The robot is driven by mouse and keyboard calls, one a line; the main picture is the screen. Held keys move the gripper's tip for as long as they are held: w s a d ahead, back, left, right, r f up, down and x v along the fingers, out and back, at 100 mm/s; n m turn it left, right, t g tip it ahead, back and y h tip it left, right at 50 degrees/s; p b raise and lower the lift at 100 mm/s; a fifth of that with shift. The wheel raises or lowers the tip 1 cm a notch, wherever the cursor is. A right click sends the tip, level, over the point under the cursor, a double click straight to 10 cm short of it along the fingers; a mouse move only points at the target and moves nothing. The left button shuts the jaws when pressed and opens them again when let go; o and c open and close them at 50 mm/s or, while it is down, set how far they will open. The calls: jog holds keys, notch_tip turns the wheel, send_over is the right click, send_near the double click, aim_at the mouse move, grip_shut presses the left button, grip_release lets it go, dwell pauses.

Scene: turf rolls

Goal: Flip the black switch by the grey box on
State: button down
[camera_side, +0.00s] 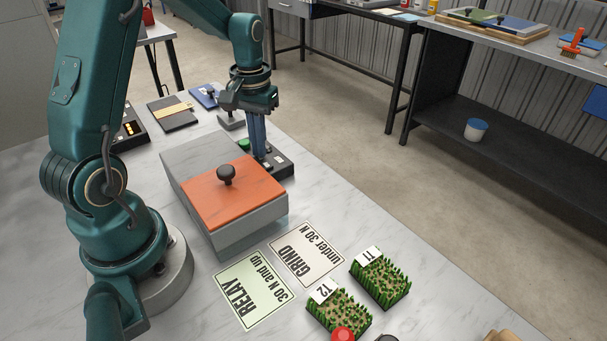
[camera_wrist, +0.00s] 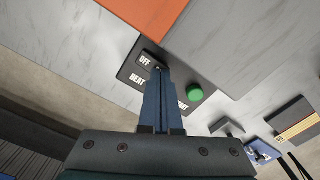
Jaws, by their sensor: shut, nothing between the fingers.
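The grey box (camera_side: 255,222) stands on the marble-topped table and has an orange lid (camera_side: 232,194) with a black knob (camera_side: 226,175). Behind it lies a dark control panel (camera_side: 284,170) with a green button (camera_side: 244,145). In the wrist view the panel (camera_wrist: 126,72) carries the labels "OFF" and "BEAT"; another label is partly covered by my fingers. My gripper (camera_side: 261,154) is shut and empty, pointing down over the panel. In the wrist view its blue fingertips (camera_wrist: 158,72) are beside the "OFF" label. The switch lever is hidden or too small to make out, and I cannot tell whether the fingers touch it.
Two signs, "RELAY" (camera_side: 253,290) and "GRIND" (camera_side: 306,254), lie in front of the box. Turf pieces T1 (camera_side: 381,281) and T2 (camera_side: 338,311) are to their right. A grey stand (camera_side: 231,122) is close behind my gripper. The table edge is just right of the panel.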

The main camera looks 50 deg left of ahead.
jog(key=shift+f, duration=0.35)
jog(key=shift+r, duration=3.55)
